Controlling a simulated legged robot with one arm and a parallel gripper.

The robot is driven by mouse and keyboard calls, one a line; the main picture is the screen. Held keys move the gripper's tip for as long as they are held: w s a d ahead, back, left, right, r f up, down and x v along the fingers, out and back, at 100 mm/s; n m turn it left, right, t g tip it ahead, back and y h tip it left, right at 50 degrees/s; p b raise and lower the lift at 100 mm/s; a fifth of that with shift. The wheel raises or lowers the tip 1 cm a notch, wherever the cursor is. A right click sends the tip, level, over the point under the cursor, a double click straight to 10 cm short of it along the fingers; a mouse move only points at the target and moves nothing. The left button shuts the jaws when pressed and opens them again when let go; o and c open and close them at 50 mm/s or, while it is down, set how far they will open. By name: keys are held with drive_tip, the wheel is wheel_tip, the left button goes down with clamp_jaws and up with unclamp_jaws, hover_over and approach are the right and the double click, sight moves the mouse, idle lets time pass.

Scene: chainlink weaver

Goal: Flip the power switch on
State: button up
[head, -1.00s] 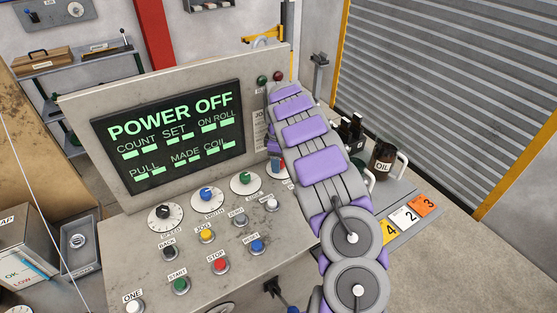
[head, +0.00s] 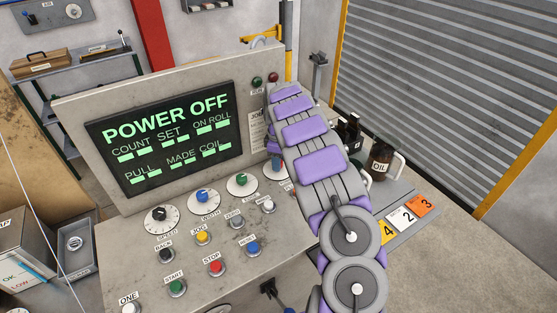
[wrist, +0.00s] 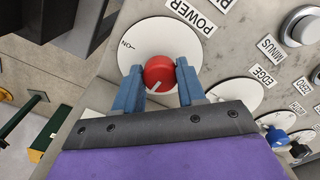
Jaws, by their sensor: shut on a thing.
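The power switch is a red round knob (wrist: 159,72) on a white dial plate (wrist: 150,36), beside a POWER label in the wrist view. A white line on the knob points toward the lower left of that picture; an ON mark stands at the plate's left. My gripper (wrist: 160,76) has its two blue fingers on either side of the knob and is shut on it. In the head view my gripper (head: 276,164) is at the panel's right end, and my arm hides most of the switch. The screen (head: 166,137) reads POWER OFF in green.
Other dials, such as the blue width knob (head: 202,196), and several push buttons, including the red stop button (head: 216,267), cover the sloping panel.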

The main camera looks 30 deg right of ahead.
drive_tip(key=shift+w+a+r+m+p, duration=0.15)
drive_tip(key=shift+w+r+m+p, duration=0.15)
drive_tip(key=shift+m+p, duration=0.45)
drive_tip(key=m+p, duration=0.1)
drive_tip(key=m, duration=0.1)
drive_tip(key=shift+m+p, duration=0.3)
drive_tip(key=shift+m, duration=0.05)
drive_tip(key=m+p, duration=0.2)
drive_tip(key=m, duration=0.2)
drive_tip(key=shift+m, duration=0.3)
drive_tip(key=m+p, duration=0.1)
drive_tip(key=m, duration=0.3)
drive_tip(key=shift+p, duration=0.35)
drive_tip(key=m+p, duration=0.1)
drive_tip(key=m, duration=0.3)
drive_tip(key=shift+f+m, duration=0.1)
drive_tip(key=shift+m, duration=0.2)
drive_tip(key=shift+s, duration=0.1)
drive_tip(key=o, duration=1.1)
drive_tip(key=shift+f, duration=0.15)
drive_tip(key=shift+c, duration=0.2)
